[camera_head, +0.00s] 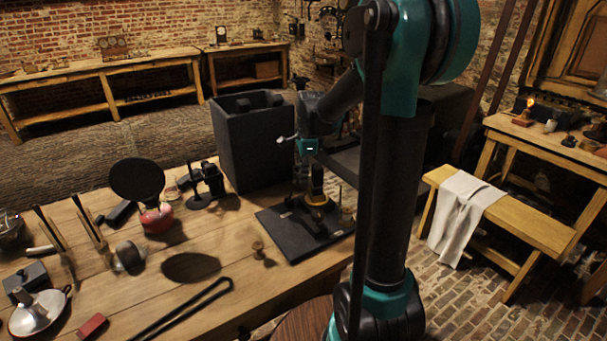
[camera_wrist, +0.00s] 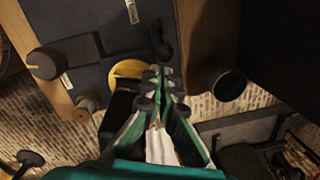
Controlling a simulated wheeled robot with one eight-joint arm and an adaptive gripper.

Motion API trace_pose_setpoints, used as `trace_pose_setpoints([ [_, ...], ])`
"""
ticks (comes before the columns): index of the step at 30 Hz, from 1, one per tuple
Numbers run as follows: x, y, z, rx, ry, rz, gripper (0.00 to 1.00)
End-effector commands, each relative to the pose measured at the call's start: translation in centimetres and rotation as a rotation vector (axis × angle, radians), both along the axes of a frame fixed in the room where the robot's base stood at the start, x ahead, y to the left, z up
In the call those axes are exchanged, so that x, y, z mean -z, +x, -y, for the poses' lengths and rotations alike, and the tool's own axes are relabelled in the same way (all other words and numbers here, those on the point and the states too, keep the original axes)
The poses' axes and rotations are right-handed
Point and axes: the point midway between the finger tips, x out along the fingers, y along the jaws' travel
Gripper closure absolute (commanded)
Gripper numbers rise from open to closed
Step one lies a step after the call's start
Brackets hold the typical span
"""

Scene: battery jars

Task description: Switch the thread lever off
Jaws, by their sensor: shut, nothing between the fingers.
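My gripper (camera_head: 317,187) points down over a flat black board (camera_head: 287,238) at the workbench's right end. In the wrist view its closed fingertips (camera_wrist: 160,73) show empty, just below a small dark lever-like piece (camera_wrist: 163,46) on the board (camera_wrist: 92,72). I cannot tell whether they touch it. This piece may be the thread lever; its label (camera_wrist: 131,11) is too blurred to read. A yellow round part (camera_wrist: 126,74) lies left of the fingertips, partly hidden by my gripper. It also shows on the board in the head view (camera_head: 319,203).
A tall black box (camera_head: 250,150) stands behind the board. A small wooden knob (camera_head: 258,250) stands left of it on the workbench (camera_head: 225,285). A round dark cup-like object (camera_wrist: 217,80) is right of the fingers. A bench with a white cloth (camera_head: 462,215) is farther right.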

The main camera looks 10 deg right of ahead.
Motion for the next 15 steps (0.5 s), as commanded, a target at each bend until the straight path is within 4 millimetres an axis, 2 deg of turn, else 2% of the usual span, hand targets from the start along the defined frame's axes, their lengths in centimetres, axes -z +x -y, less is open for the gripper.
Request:
trace_pose_setpoints([
  [15, -0.31, -0.25, -0.58, -0.001, -0.055, 0.023, 1.0],
])
